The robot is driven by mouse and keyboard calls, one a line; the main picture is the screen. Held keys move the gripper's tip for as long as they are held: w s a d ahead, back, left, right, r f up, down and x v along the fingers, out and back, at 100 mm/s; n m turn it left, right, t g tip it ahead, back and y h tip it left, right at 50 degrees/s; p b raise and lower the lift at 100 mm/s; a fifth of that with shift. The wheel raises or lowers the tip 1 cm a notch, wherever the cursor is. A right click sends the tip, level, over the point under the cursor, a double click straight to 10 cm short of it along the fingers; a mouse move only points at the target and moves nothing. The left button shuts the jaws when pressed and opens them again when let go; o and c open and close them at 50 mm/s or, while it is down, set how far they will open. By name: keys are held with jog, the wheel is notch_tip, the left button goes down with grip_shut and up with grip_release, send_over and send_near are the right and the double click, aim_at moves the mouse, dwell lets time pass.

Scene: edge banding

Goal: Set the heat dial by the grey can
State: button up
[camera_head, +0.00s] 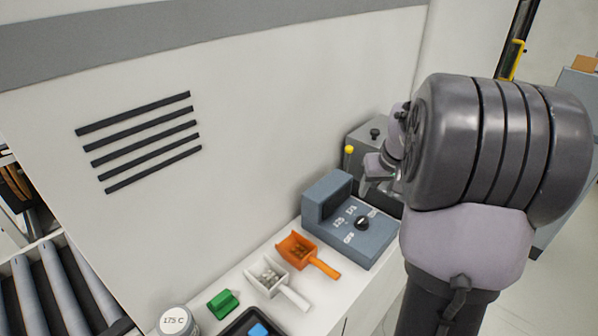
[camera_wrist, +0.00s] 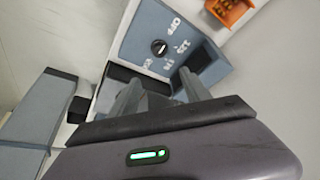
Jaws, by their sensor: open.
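The heat dial (camera_head: 362,222) is a round black knob on the sloped face of a blue-grey control box (camera_head: 378,242). Printed marks around it include OFF, 125 and 175. The dial also shows in the wrist view (camera_wrist: 159,47); I cannot tell surely which mark it points at. The grey can (camera_head: 173,322) stands at the bottom left of the head view, labelled 175 C, partly cut off. My gripper (camera_head: 376,178) is behind the control box, partly hidden by my arm. In the wrist view its fingers (camera_wrist: 160,80) are apart and empty, short of the dial.
An orange scoop (camera_head: 300,252), a white scoop (camera_head: 270,280) with small bits in it, a green piece (camera_head: 222,304) and a dark tray (camera_head: 238,325) line the counter left of the box. A grey unit with a yellow knob (camera_head: 349,150) stands behind. A white panel rises alongside.

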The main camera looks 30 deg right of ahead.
aim_at(363, 220)
jog(key=b+x, duration=0.1)
jog(key=x, duration=0.4)
jog(key=b+x, duration=0.1)
jog(key=x, duration=0.5)
jog(key=b+x, duration=0.1)
jog(key=x, duration=0.4)
jog(key=shift+s+a+f, duration=0.35)
jog(key=shift+f, duration=0.05)
grip_shut()
